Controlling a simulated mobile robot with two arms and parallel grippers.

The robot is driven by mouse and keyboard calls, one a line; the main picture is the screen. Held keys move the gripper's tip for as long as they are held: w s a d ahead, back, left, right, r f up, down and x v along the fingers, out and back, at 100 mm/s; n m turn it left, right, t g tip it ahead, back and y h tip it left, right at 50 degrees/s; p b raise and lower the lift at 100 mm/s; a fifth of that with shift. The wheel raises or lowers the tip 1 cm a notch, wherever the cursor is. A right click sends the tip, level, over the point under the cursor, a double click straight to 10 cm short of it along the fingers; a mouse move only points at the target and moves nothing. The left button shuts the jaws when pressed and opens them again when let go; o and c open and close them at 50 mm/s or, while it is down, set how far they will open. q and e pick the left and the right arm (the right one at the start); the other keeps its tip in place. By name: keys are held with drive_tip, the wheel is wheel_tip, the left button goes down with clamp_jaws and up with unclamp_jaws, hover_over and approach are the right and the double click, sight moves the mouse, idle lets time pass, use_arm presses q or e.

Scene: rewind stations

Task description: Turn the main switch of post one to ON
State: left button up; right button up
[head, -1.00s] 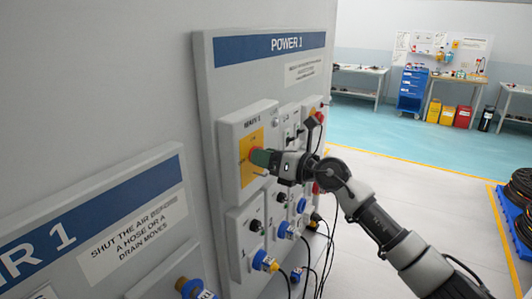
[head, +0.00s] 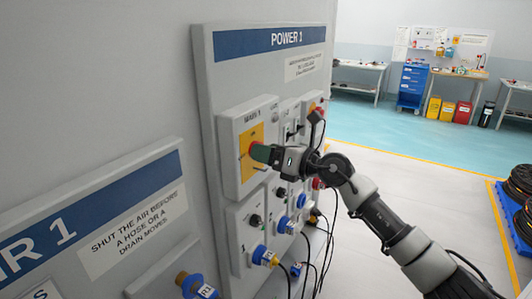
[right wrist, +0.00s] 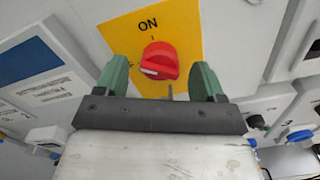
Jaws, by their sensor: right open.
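The main switch is a red rotary knob (right wrist: 160,60) on a yellow plate (right wrist: 120,32) marked ON at its top in the right wrist view. The knob's white mark sits at its left side, away from the ON label. In the head view, the yellow plate (head: 245,166) is on the upper left box of the POWER 1 panel, and the red knob (head: 255,148) is partly hidden by my fingers. My right gripper (right wrist: 161,76) is open, its green fingers at either side of the knob with visible gaps. My left gripper is not in view.
The POWER 1 panel (head: 222,86) also carries switches, a red button (head: 319,113) and blue sockets (head: 284,225) with hanging black cables. An air panel (head: 165,158) stands at left. Open floor (head: 400,185) lies to the right, with benches and bins beyond.

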drive_tip(key=b+v, duration=0.3)
drive_tip(key=v, duration=0.7)
drive_tip(key=shift+b, duration=0.4)
drive_tip(key=shift+d, duration=0.1)
